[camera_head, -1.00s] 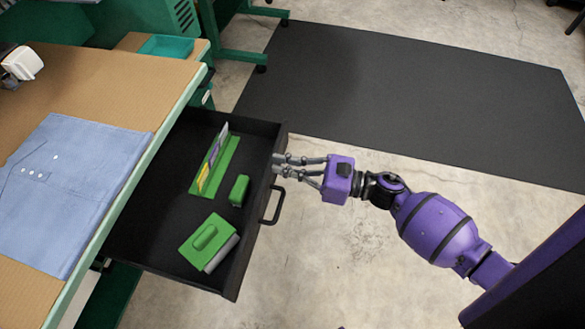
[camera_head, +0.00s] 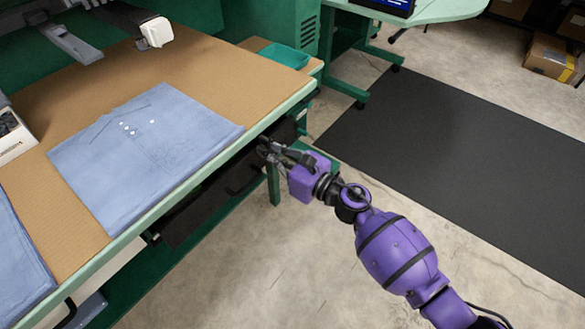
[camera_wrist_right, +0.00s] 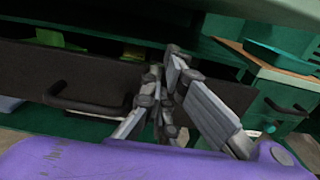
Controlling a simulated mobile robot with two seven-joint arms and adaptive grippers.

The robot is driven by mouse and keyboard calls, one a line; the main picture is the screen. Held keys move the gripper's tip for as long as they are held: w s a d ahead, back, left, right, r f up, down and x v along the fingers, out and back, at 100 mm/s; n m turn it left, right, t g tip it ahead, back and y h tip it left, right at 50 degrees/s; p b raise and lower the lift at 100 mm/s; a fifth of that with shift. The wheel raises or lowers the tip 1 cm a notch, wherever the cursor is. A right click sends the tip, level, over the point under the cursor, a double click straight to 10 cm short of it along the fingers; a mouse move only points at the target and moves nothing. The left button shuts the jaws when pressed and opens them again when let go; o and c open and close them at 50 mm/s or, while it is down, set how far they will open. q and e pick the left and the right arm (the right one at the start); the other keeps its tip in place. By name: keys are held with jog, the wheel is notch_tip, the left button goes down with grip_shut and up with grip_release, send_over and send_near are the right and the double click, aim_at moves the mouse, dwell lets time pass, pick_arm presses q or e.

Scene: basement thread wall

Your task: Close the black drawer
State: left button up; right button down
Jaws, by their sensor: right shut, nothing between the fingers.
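The black drawer (camera_head: 205,205) sits mostly under the edge of the worktable, and its dark front and handle (camera_head: 243,180) show below the tabletop. In the right wrist view the drawer front (camera_wrist_right: 45,68) spans the left and middle, with its bar handle (camera_wrist_right: 85,103) to the left of my fingers. A narrow gap above the front shows green items (camera_wrist_right: 60,40) inside. My right gripper (camera_head: 268,150) is shut and empty, with its fingertips at the drawer front, right of the handle; it also shows in the wrist view (camera_wrist_right: 163,85). Contact is hard to tell. My left gripper is not in view.
Folded blue cloth (camera_head: 140,150) lies on the worktable (camera_head: 85,215). A teal tray (camera_head: 284,55) sits on a smaller unit behind. A black mat (camera_head: 450,150) covers the floor at right. Bare concrete floor (camera_head: 240,265) lies in front of the table.

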aim_at(255, 145)
jog(key=b+x, duration=0.1)
jog(key=x, duration=0.3)
jog(key=shift+w+a, duration=0.15)
jog(key=shift+a, duration=0.05)
jog(key=shift+w+a, duration=0.35)
jog(key=shift+a, duration=0.15)
jog(key=shift+w+a, duration=0.1)
jog(key=shift+a, duration=0.05)
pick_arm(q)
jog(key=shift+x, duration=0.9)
pick_arm(e)
jog(key=shift+r, duration=0.1)
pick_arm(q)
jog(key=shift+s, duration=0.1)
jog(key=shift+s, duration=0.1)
